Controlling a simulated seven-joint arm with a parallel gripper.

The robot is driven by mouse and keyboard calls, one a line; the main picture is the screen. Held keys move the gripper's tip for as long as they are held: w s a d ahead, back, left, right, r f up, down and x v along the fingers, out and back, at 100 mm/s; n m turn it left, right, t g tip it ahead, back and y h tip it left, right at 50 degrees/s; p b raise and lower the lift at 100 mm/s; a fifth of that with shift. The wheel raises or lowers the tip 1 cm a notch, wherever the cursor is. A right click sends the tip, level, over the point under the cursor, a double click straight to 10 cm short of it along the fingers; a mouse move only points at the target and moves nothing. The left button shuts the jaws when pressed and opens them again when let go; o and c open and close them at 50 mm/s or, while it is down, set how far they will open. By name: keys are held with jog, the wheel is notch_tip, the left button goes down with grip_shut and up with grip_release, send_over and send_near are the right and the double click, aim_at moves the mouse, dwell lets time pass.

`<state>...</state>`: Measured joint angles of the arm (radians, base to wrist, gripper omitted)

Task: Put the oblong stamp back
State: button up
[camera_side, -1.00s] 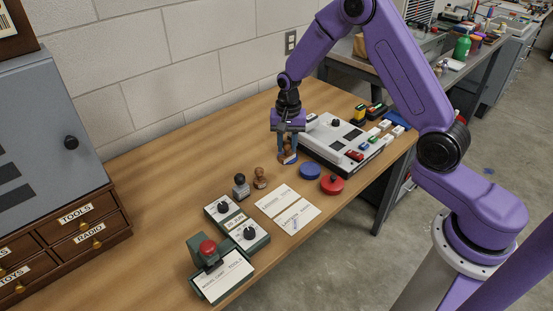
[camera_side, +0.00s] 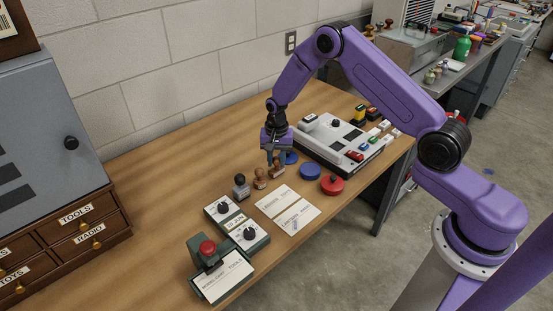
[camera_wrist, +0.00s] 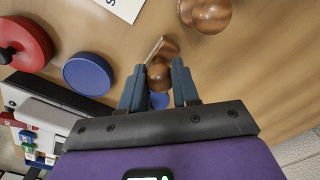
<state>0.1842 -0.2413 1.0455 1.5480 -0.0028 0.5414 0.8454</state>
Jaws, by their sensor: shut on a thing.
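My gripper (camera_side: 275,161) is shut on a brown wooden stamp with a narrow, elongated base, the oblong stamp (camera_side: 277,170). In the wrist view the fingers (camera_wrist: 157,88) stand on both sides of its round handle (camera_wrist: 159,74). Whether its base touches the table is unclear. Another wooden stamp (camera_side: 260,178) stands close to its left; it also shows at the top of the wrist view (camera_wrist: 207,14). A black-handled stamp (camera_side: 240,187) stands further left. A blue round pad (camera_side: 290,157) lies just behind my gripper, partly hidden.
Another blue round pad (camera_side: 310,171) and a red one with a black knob (camera_side: 332,185) lie to the right. Cards (camera_side: 288,208) lie in front, dial boxes (camera_side: 236,224) front left. A grey console (camera_side: 345,140) stands behind right. The table's back left is clear.

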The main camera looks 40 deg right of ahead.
aim_at(277, 158)
jog(key=shift+f, duration=0.15)
jog(key=o, duration=0.9)
jog(key=shift+c, duration=0.2)
notch_tip(277, 158, up, 12)
jog(key=shift+r, duration=0.25)
